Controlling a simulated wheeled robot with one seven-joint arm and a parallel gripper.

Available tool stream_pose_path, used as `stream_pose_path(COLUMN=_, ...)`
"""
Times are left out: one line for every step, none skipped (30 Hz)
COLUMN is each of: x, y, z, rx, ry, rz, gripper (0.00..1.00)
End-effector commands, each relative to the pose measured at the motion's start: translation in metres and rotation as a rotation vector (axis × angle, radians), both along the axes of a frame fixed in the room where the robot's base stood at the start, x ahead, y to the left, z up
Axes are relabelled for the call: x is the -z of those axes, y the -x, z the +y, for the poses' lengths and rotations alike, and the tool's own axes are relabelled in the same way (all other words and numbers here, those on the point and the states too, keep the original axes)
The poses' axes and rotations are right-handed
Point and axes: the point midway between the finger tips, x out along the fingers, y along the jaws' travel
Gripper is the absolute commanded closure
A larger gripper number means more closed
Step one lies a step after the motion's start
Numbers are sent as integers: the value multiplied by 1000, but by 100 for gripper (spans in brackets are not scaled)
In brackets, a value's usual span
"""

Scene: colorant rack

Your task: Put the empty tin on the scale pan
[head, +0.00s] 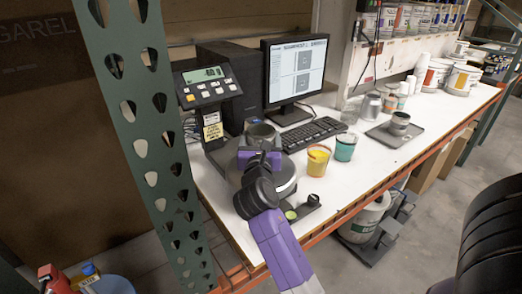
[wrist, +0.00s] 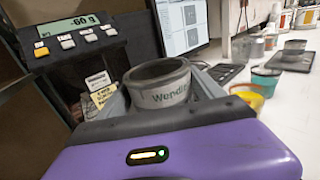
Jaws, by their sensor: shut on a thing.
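The grey tin (head: 262,135) with a dark rim is between the fingers of my gripper (head: 260,152), over the back part of the scale in the head view. In the wrist view the tin (wrist: 162,85) stands upright, shows a "Wendle" label, and sits between the two fingers (wrist: 163,98). The round dark scale pan (head: 288,180) with a silver edge is partly hidden behind my arm. Whether the tin touches the pan cannot be told. The scale display (wrist: 75,28) reads -60 g in the wrist view.
The display box (head: 206,86) stands left of the tin, with a monitor (head: 295,68) and keyboard (head: 312,133) behind. A yellow cup (head: 318,162) and a teal cup (head: 345,148) are to the right. A tray (head: 388,136) holds another tin. A green perforated post (head: 150,150) stands at left.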

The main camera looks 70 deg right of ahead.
Motion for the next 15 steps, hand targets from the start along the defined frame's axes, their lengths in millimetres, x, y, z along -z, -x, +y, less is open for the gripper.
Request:
stream_pose_path(x=11, y=0, z=0, rx=0, ry=-1, rz=7, gripper=63)
stream_pose_path(x=15, y=0, z=0, rx=-1, ry=-1, rz=6, gripper=63)
stream_pose_path(x=21, y=0, z=0, rx=-1, ry=0, rz=4, gripper=63)
stream_pose_path(x=25, y=0, z=0, rx=0, ry=0, rz=4, gripper=63)
stream_pose_path(x=29, y=0, z=0, rx=0, ry=0, rz=5, gripper=64)
stream_pose_path(x=33, y=0, z=0, rx=0, ry=-1, rz=4, gripper=64)
stream_pose_path(x=35, y=0, z=0, rx=0, ry=-1, rz=4, gripper=64)
stream_pose_path(x=37, y=0, z=0, rx=-1, ry=1, rz=4, gripper=64)
stream_pose_path(x=37, y=0, z=0, rx=-1, ry=1, rz=3, gripper=64)
stream_pose_path(x=38, y=0, z=0, rx=-1, ry=1, rz=2, gripper=64)
stream_pose_path(x=37, y=0, z=0, rx=-1, ry=1, rz=2, gripper=64)
stream_pose_path(x=37, y=0, z=0, rx=-1, ry=0, rz=1, gripper=64)
stream_pose_path(x=37, y=0, z=0, rx=-1, ry=0, rz=1, gripper=64)
stream_pose_path(x=37, y=0, z=0, rx=-1, ry=0, rz=1, gripper=64)
stream_pose_path(x=37, y=0, z=0, rx=-1, ry=0, rz=1, gripper=64)
